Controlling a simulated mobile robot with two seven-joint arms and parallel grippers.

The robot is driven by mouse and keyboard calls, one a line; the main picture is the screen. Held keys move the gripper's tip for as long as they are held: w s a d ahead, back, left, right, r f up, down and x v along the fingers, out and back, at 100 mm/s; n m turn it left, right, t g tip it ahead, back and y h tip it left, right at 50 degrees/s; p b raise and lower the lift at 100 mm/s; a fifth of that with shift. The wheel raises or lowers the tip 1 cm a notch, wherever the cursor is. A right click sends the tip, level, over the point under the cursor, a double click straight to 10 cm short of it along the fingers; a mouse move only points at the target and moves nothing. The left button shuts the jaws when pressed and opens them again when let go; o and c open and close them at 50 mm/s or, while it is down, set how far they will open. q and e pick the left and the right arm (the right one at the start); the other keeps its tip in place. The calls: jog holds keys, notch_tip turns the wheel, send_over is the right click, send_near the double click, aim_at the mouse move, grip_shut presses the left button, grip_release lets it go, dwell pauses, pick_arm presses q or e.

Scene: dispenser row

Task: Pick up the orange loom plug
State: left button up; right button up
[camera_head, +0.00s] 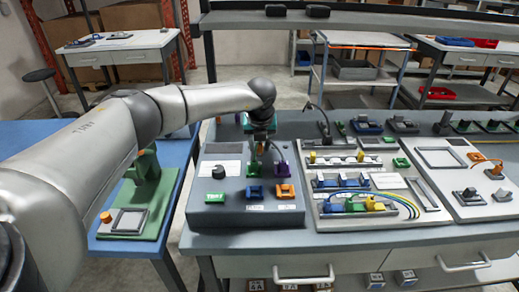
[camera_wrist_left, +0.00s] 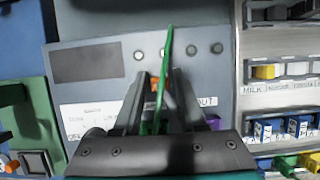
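My left gripper (camera_head: 262,146) points down above the grey panel on the left of the bench. In the left wrist view its two fingers (camera_wrist_left: 163,78) stand apart. A small orange piece (camera_wrist_left: 155,84) shows between them, partly covered by a thin green upright strip (camera_wrist_left: 167,62). Whether either touches a finger I cannot tell. In the head view an orange block (camera_head: 285,191) sits at the panel's front right, beside a blue block (camera_head: 254,193) and below a purple one (camera_head: 281,169). Which orange piece is the loom plug is unclear. My right gripper is out of view.
The grey panel (camera_head: 221,171) also carries a black knob (camera_head: 218,172) and a green block (camera_head: 215,198). To its right, a board (camera_head: 332,219) holds coloured blocks and looping cables. A further panel (camera_head: 467,208) has an orange cable. A blue table (camera_head: 95,249) stands left.

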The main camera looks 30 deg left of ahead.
aim_at(259, 143)
pick_arm(q)
grip_shut()
dwell(0.5)
notch_tip(259, 143, up, 20)
jog(key=p, duration=0.1)
dwell(0.4)
jog(key=shift+c, duration=1.6)
grip_release()
grip_shut()
